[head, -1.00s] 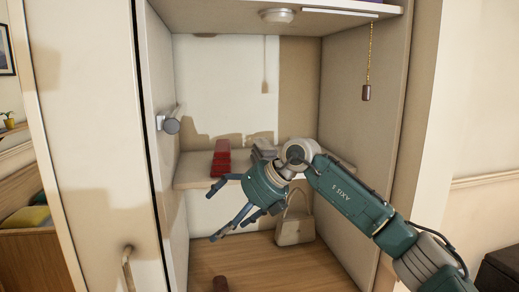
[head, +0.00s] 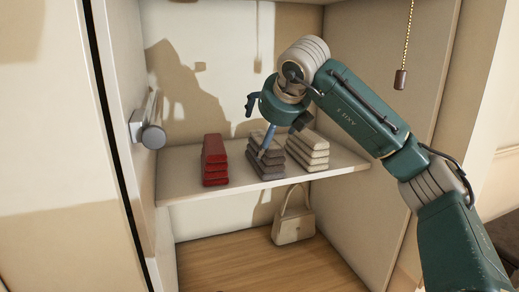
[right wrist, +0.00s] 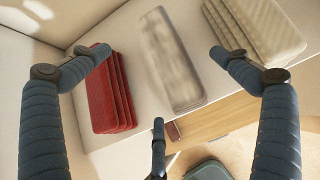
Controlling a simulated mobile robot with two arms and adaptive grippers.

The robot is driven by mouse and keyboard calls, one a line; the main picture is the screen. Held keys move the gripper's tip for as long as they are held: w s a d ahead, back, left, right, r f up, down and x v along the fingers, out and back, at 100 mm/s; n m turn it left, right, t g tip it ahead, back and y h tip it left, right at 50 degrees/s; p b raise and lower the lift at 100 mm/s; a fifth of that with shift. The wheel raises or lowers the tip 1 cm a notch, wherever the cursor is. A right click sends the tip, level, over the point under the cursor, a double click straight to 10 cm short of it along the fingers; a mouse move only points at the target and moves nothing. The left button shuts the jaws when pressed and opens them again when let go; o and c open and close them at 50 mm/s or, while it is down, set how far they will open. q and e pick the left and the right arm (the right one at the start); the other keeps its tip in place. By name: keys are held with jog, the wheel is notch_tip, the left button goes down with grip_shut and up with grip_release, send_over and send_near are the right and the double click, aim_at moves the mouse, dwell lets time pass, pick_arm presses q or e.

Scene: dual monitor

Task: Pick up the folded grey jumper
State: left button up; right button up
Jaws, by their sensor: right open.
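The folded grey jumper (head: 270,158) lies in the middle stack on the closet shelf, made of several grey folded layers. The grey stack also shows in the right wrist view (right wrist: 172,60), in the centre, running lengthwise. My right gripper (head: 272,126) is open and empty above the shelf, over the grey stack. One finger hangs in front of the stack in the head view; I cannot tell whether it touches. In the right wrist view my right gripper (right wrist: 160,76) has its fingers spread on either side of the stack and one below it. My left gripper is not in view.
A red folded stack (head: 214,160) is left of the grey one and a cream stack (head: 308,150) right of it, both close by. The shelf (head: 190,186) has a front edge. A handbag (head: 293,222) stands below. A rail (head: 148,125) juts from the left; a pull-chain (head: 401,78) hangs right.

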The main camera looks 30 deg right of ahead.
aim_at(261, 142)
jog(key=p+x, duration=0.1)
jog(key=x, duration=0.2)
jog(key=shift+s+d, duration=0.1)
jog(key=shift+s, duration=0.05)
jog(key=shift+w+f, duration=0.2)
jog(key=shift+w, duration=0.1)
jog(key=p+x, duration=0.1)
jog(key=x, duration=0.1)
jog(key=p+x, duration=0.2)
jog(key=shift+w+a, duration=0.15)
jog(key=shift+a, duration=0.05)
jog(key=shift+w+d+f, duration=0.1)
jog(key=shift+w+f, duration=0.15)
jog(key=shift+f, duration=0.15)
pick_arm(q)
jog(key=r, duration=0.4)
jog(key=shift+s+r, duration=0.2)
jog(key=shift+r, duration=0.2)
pick_arm(e)
jog(key=c, duration=1.5)
jog(key=shift+r, duration=0.1)
